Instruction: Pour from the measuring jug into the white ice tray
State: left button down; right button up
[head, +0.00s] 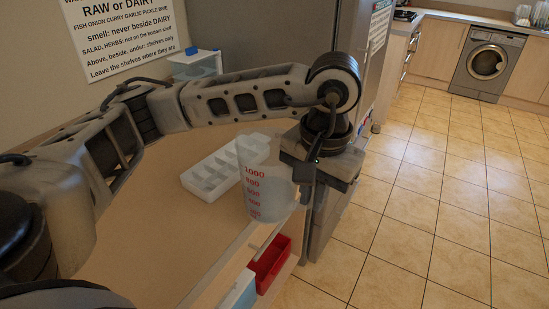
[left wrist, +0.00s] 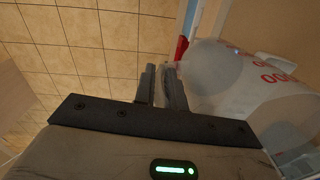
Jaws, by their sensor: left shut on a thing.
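The measuring jug (head: 262,190) is clear, with red markings, and looks close to upright in the head view. It seems to hold a pale liquid. My left gripper (head: 306,188) is shut on the jug at its right side; the exact grip is partly hidden. In the left wrist view the jug (left wrist: 245,85) fills the right side, beside the fingers (left wrist: 163,88). The white ice tray (head: 207,178) lies on the wooden top, left of and behind the jug. The jug hides part of the tray. My right gripper is not in view.
The wooden top (head: 160,235) is bare left of the tray. A clear box with a blue part (head: 195,66) stands behind my arm. Tiled floor lies to the right.

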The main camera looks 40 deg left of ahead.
aim_at(212, 177)
jog(key=z, duration=0.85)
jog(key=i, duration=2.15)
jog(key=u, duration=3.1)
jog(key=i, duration=1)
